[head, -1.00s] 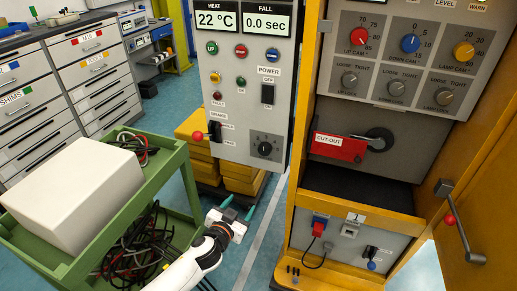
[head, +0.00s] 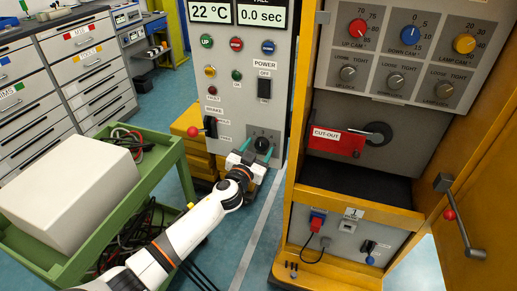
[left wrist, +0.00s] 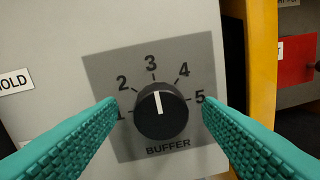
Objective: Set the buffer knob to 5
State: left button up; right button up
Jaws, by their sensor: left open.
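The buffer knob (left wrist: 161,118) is round and black with a white pointer line, on a dark grey plate (left wrist: 187,66) marked 1 to 5 and BUFFER. Its pointer stands up at about 3. In the head view the knob (head: 262,145) is low on the grey control panel, partly hidden by my gripper. My left gripper (head: 250,156) is in front of it. In the left wrist view the teal fingers of the left gripper (left wrist: 160,106) are open, one on each side of the knob, with visible gaps. I cannot tell whether they reach its depth. My right gripper is not in view.
A brake lever with a red knob (head: 193,131) is left of the buffer knob. A green cart (head: 172,163) with a white box (head: 70,190) stands at the left.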

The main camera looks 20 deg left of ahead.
pick_arm(q)
jog(key=shift+w, duration=0.35)
jog(key=c, duration=1)
jog(key=shift+o, duration=0.2)
